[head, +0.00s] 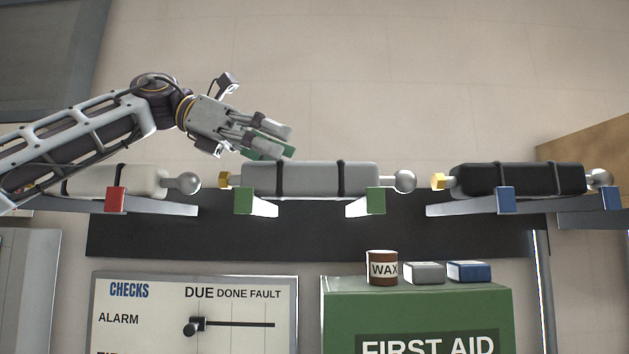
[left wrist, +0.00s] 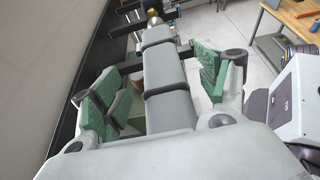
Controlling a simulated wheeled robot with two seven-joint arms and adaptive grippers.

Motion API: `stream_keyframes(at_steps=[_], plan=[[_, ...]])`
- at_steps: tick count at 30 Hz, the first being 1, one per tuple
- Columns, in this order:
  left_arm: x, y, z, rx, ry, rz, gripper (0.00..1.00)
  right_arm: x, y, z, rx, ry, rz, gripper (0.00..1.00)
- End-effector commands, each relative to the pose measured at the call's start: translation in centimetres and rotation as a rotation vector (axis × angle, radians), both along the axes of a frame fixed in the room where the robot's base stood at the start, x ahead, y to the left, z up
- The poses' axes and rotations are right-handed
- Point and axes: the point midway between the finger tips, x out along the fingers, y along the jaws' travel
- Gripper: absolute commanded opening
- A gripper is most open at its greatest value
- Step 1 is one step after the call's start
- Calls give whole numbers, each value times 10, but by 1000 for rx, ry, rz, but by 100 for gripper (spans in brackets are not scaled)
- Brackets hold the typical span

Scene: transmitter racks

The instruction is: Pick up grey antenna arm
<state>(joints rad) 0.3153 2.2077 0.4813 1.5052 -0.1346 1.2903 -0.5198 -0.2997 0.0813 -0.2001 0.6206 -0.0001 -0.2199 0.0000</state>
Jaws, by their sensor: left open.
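The grey antenna arm (head: 310,178) lies level on two green-tipped rack brackets (head: 376,200) in the middle of the head view. It has two dark bands, a yellow fitting at its left end and a silver ball at its right end. My left gripper (head: 272,142) is just above its left half in the head view. In the left wrist view the grey arm (left wrist: 165,70) runs lengthwise between the open green-padded fingers of my left gripper (left wrist: 158,85), with a gap beside each pad. My right gripper is not in view.
A white arm (head: 110,180) on red-tipped brackets is at the left, and a black arm (head: 520,179) on blue-tipped brackets at the right. Below are a checks board (head: 195,310), a green first aid box (head: 420,310), a wax tin (head: 382,268) and two small blocks.

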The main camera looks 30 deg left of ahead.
Motion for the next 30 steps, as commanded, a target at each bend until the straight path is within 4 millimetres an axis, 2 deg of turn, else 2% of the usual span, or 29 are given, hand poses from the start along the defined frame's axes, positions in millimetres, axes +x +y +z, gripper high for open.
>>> stream_keyframes(at_steps=[13, 29, 30], plan=[[21, -31, -17, 1, 1, 0, 75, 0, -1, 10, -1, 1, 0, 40], [23, -33, -18, 0, 0, 0, 75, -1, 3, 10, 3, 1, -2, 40], [23, -33, -18, 0, 0, 0, 70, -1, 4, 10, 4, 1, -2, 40]])
